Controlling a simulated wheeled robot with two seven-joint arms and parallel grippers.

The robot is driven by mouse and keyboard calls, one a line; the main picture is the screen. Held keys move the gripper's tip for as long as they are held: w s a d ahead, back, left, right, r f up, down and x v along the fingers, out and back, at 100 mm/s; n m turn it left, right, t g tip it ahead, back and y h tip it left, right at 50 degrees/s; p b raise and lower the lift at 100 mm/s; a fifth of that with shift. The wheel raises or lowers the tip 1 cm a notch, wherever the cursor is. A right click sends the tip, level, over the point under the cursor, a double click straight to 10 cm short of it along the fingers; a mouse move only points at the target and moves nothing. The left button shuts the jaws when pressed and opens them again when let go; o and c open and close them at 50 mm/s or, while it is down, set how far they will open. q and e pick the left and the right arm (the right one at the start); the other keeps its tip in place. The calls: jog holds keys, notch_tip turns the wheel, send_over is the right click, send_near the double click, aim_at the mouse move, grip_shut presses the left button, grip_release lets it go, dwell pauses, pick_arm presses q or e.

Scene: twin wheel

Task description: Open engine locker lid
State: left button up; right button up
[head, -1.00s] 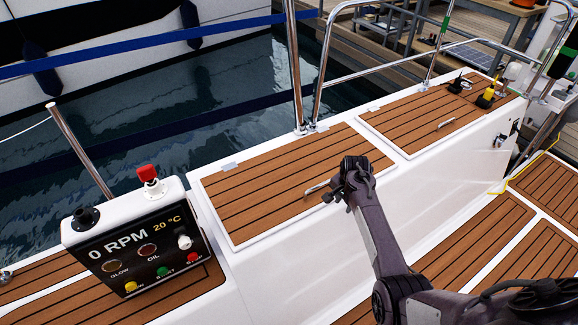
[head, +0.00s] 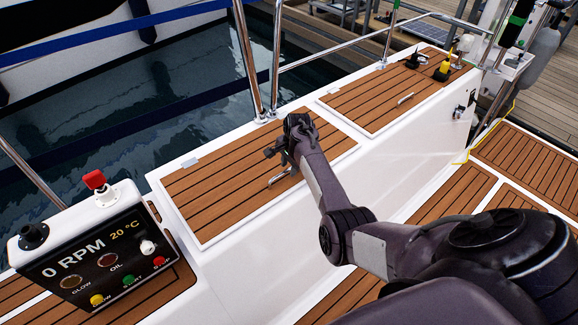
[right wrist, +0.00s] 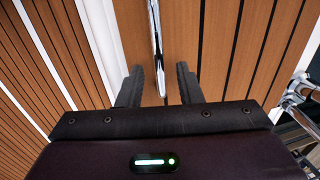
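The near teak-slatted locker lid (head: 215,190), which I take as the engine locker lid, lies closed in its white surround. A small chrome handle (head: 282,177) is at its front edge. My right gripper (head: 283,148) is over the lid beside the handle in the head view. In the right wrist view, my right gripper (right wrist: 160,82) is open, one dark finger on each side. The chrome handle (right wrist: 156,40) runs down between the fingers, with a gap on both sides. I cannot tell how far the fingertips are from the lid. My left gripper is not in view.
A control box (head: 105,255) with buttons and a red switch stands at the lower left. A second teak lid (head: 375,95) with its own handle lies beyond. Chrome rails (head: 247,60) rise behind the lids. The teak deck (head: 455,195) is to the right.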

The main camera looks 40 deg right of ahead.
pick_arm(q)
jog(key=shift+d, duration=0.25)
pick_arm(e)
grip_shut()
